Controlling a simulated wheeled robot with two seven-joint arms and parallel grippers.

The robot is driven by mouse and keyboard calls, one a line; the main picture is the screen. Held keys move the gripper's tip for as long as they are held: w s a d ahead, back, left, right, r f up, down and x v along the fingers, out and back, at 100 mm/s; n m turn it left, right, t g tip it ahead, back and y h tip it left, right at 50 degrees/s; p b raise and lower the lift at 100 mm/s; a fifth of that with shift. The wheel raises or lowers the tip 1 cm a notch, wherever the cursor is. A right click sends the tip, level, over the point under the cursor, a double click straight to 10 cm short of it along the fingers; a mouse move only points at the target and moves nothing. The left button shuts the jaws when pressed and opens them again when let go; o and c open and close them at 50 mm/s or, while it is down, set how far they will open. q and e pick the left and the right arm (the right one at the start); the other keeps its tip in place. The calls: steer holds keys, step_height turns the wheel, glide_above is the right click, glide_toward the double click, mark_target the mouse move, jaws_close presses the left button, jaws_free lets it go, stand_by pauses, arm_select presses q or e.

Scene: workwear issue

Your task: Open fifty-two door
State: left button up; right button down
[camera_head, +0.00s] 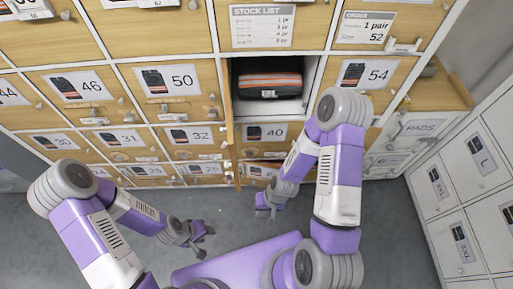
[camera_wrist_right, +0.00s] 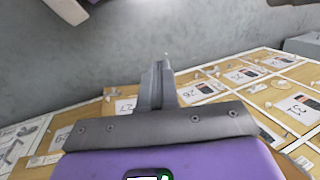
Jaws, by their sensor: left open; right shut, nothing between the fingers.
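Between the doors marked 50 (camera_head: 181,80) and 54 (camera_head: 367,75) is an uncovered compartment (camera_head: 290,108), in the place for fifty-two. Dark folded workwear with orange stripes (camera_head: 268,78) lies inside. A thin wooden panel (camera_head: 230,130) stands out at the compartment's left edge, seen nearly edge-on; it appears to be the fifty-two door swung open. Its number is hidden. My right gripper (camera_head: 268,208) is shut and empty, below and apart from the compartment; its closed fingers show in the right wrist view (camera_wrist_right: 157,85). My left gripper (camera_head: 197,236) is open and empty over the floor.
An order card (camera_head: 366,26) reading 1 pair, 52 and a stock list (camera_head: 262,25) are fixed above. White lockers (camera_head: 470,190) stand at the right. Grey floor (camera_head: 385,235) is clear in front.

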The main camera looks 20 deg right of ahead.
steer(key=w+d+r+t+y+p, duration=0.1)
steer(key=w+d+r+y+p, duration=0.15)
steer(key=r, duration=0.75)
steer(key=w+d+r+y+p, duration=0.15)
steer(key=d+r, duration=0.25)
steer(key=r, duration=0.5)
steer(key=w+d+r+t+y+p, duration=0.1)
steer(key=w+d+r+p, duration=0.2)
steer(key=r, duration=0.7)
steer(key=a+r+b+x, duration=0.1)
steer(key=a+r+x, duration=0.1)
steer(key=x, duration=1)
steer(key=shift+a+f+n, duration=0.2)
steer(key=shift+a+n, duration=0.05)
steer(key=shift+n, duration=0.05)
